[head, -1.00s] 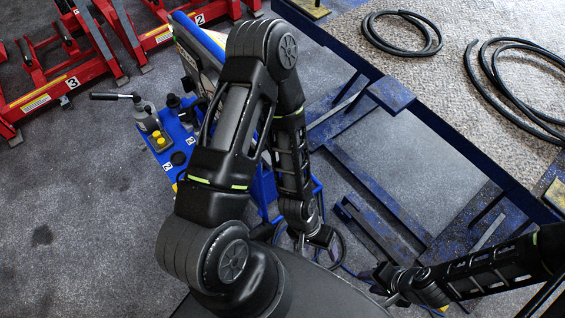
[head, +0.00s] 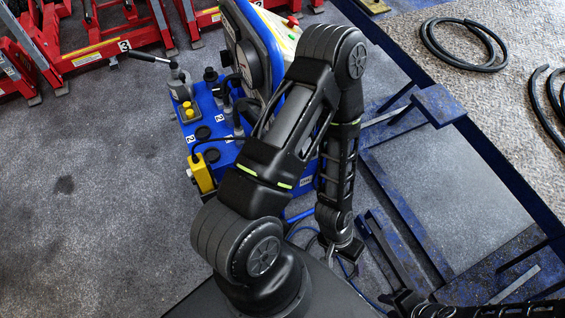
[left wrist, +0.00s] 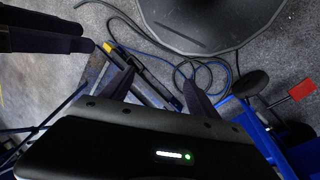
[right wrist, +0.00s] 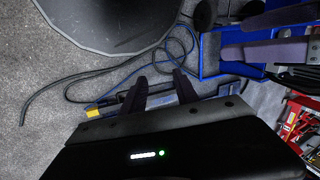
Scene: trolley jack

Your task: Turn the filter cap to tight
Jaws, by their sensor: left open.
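A blue machine (head: 207,112) stands left of my left arm in the head view. Black round caps show on its top, one (head: 203,132) near the front and another (head: 212,155) below it. I cannot tell which is the filter cap. A taller black fitting (head: 210,76) stands farther back. My left gripper (head: 343,250) hangs low, right of the machine and apart from the caps; its fingers are parted and empty in the left wrist view (left wrist: 158,90). My right gripper (head: 408,302) is at the bottom right edge; its fingers are apart and empty in the right wrist view (right wrist: 160,88).
My left arm hides part of the machine. A lever handle (head: 150,59) sticks out at its back left. A yellow box (head: 201,174) hangs on its front. Red stands (head: 105,50) are at the back left. Floor at left is clear.

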